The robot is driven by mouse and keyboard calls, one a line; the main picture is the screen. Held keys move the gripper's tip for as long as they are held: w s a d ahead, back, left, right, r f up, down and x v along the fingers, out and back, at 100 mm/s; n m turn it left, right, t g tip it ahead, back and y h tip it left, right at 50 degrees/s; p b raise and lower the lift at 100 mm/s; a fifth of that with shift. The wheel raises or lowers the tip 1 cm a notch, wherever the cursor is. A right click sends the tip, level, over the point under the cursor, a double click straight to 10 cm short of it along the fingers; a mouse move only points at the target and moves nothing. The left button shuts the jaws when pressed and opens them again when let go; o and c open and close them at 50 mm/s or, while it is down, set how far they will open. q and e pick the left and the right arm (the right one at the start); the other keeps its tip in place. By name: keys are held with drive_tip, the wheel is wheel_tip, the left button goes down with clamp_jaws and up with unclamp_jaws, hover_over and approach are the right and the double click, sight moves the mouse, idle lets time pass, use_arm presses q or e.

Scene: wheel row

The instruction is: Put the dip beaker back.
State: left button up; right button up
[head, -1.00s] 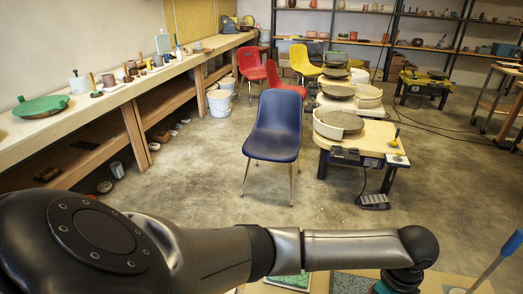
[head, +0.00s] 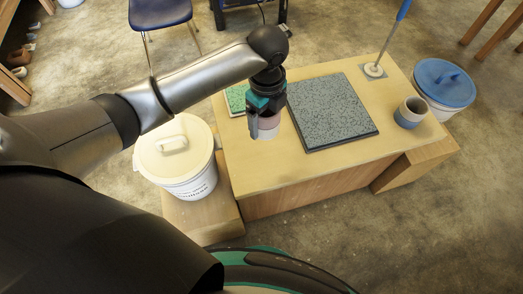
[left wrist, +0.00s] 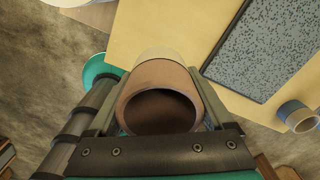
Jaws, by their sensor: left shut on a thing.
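A terracotta beaker with a pale lower part (head: 268,122) is held in my left gripper (head: 262,112), over the left part of the wooden table (head: 270,172). In the left wrist view the beaker (left wrist: 160,78) sits between the two fingers (left wrist: 160,105), its open brown mouth toward the camera. The gripper is shut on it. I cannot tell whether its base touches the table. A second beaker, grey-blue with a brown inside (head: 410,112), stands upright at the table's right end; it also shows in the left wrist view (left wrist: 298,116). My right gripper is not in view.
A grey speckled slab (head: 330,112) lies right of the held beaker. A green speckled slab (head: 236,99) is partly hidden behind the gripper. A blue-handled tool (head: 390,45) stands at the back right. A white lidded bucket (head: 178,160) and a blue-lidded one (head: 443,84) flank the table.

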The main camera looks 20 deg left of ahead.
use_arm(q)
drive_tip(key=b, duration=0.3)
hover_over(265, 156)
wheel_tip(265, 156, down, 11)
wheel_tip(265, 156, down, 4)
drive_tip(key=shift+s+r+b, duration=0.1)
drive_tip(key=shift+r+b, duration=0.1)
drive_tip(key=shift+b, duration=0.6)
drive_tip(key=shift+f, duration=0.3)
drive_tip(key=o, duration=1.2)
drive_tip(key=shift+o, duration=0.7)
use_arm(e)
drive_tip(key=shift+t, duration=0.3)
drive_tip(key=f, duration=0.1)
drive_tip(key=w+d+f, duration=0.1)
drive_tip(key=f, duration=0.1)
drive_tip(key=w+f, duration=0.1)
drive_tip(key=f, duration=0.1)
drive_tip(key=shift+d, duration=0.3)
